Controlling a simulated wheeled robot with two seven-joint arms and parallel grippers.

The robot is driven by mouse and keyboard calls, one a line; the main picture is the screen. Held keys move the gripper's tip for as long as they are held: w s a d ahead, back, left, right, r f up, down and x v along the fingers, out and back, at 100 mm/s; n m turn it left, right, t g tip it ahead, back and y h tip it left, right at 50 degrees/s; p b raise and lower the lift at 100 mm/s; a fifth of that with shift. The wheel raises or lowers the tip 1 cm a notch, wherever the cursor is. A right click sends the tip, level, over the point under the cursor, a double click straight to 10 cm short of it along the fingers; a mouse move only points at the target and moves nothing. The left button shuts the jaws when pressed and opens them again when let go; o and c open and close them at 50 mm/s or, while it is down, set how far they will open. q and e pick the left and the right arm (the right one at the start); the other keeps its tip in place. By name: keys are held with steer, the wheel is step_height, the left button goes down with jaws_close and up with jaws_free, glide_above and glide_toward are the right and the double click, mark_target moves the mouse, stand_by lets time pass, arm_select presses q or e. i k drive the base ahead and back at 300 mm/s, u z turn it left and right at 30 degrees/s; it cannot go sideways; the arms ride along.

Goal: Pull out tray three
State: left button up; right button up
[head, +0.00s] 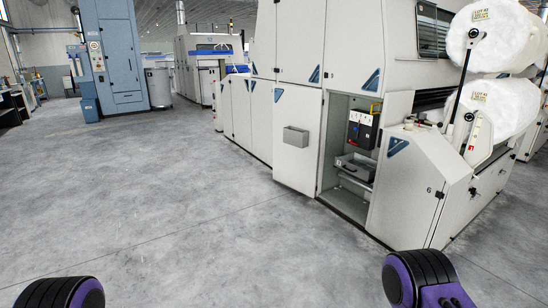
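An open bay (335,185) shows in the pale carding machine, right of centre in the head view. Inside it, a grey tray-like box (357,167) sits low, below a dark control unit with a red part (362,130). I cannot read a number on the box, so I cannot tell whether it is tray three. Neither gripper shows; only purple and black parts of my arms are in view at the bottom edge, well short of the machine.
A door panel with a grey holder (296,136) stands left of the bay. White fibre rolls (490,105) hang above. A blue cabinet (117,55) and grey bin (159,87) stand far left. The concrete floor (190,200) between is clear.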

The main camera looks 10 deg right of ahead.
mark_target(358, 163)
steer(key=z, duration=0.5)
steer(key=i, duration=3)
steer(key=z, duration=0.75)
steer(key=i, duration=1.2)
steer(key=z, duration=0.2)
